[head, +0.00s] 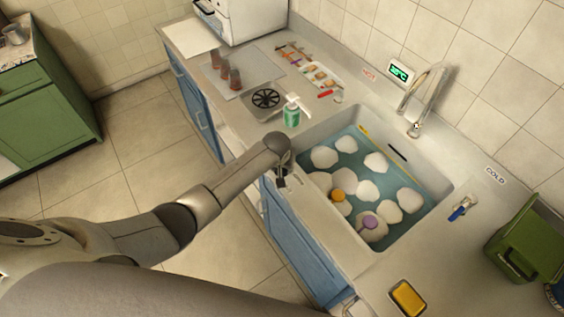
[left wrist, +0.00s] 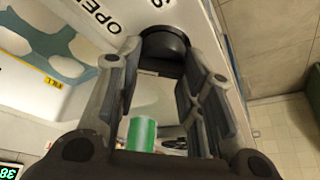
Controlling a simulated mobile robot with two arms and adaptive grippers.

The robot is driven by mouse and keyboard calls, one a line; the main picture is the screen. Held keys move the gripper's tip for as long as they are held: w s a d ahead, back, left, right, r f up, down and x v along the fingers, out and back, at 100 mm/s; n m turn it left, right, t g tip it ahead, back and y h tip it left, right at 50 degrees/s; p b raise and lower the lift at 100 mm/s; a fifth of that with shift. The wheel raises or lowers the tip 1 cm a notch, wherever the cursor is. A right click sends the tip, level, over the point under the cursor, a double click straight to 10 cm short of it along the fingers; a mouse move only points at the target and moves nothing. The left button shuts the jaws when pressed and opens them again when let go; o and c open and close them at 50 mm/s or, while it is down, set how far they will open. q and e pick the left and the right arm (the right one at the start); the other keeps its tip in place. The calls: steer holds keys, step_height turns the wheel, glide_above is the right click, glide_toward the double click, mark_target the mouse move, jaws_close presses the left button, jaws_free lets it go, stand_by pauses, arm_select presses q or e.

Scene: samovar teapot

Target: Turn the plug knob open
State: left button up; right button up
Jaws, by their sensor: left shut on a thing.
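The plug knob (left wrist: 165,46) is a round black knob on the pale front ledge of the sink, in the left wrist view. The word OPEN is printed beside it, with part of another label above. My left gripper (left wrist: 163,62) has its two fingers on either side of the knob and is shut on it. In the head view my left gripper (head: 281,176) points down at the sink's front ledge and hides the knob. My right gripper is not in view.
The sink (head: 440,200) holds blue water with white foam, an orange item (head: 338,195) and a purple item (head: 370,222). A sponge dish (head: 408,299) and a green container (head: 525,245) stand to the right.

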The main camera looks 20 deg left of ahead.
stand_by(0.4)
arm_select(q)
steer(key=o, duration=1.1)
steer(key=shift+c, duration=0.2)
steer(key=v, duration=1.2)
